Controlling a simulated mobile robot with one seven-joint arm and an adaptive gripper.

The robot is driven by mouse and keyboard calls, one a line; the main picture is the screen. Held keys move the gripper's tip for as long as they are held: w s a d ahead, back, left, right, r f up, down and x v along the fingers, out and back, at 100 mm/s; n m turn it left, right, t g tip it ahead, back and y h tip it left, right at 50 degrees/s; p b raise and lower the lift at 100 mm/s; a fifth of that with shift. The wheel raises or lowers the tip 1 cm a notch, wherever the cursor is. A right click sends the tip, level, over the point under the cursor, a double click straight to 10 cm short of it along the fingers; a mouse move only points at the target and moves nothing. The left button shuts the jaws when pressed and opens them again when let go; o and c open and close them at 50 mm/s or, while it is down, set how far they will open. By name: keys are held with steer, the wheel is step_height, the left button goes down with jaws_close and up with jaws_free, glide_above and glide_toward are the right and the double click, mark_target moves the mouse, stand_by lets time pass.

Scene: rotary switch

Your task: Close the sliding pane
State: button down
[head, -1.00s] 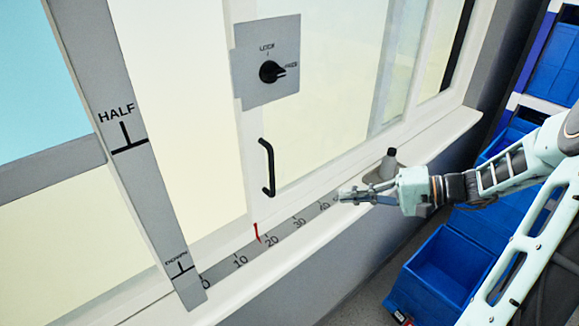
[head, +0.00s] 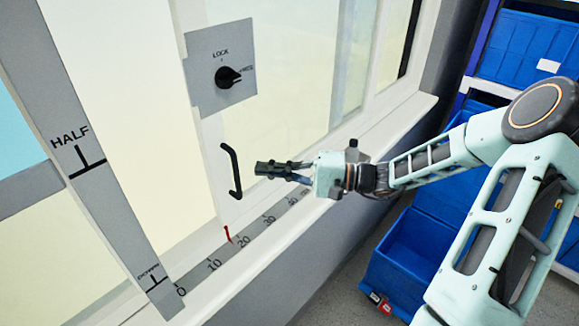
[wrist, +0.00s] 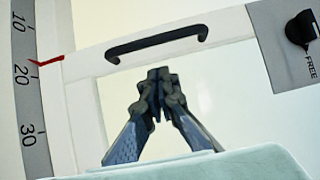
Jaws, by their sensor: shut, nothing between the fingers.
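The sliding pane (head: 217,150) has a white frame with a black bar handle (head: 232,171) on its left upright. A red pointer (head: 228,234) at its foot reads between 10 and 20, close to 20, on the grey scale (head: 213,266). A grey plate above the handle bears a black rotary knob (head: 228,77) marked LOCK and FREE, its pointer toward FREE. My gripper (head: 262,170) is shut and empty, just right of the handle and apart from it. In the wrist view my fingertips (wrist: 158,75) show below the handle (wrist: 157,43), with a gap.
The grey upright (head: 75,150) marked HALF and DOWN stands left of the pane. The white sill (head: 270,258) runs below. Blue bins (head: 410,255) stand at the right behind my arm.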

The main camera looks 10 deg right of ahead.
steer(key=shift+s+a, duration=0.45)
steer(key=shift+a, duration=0.25)
steer(key=shift+s+a, duration=0.45)
steer(key=shift+a, duration=0.25)
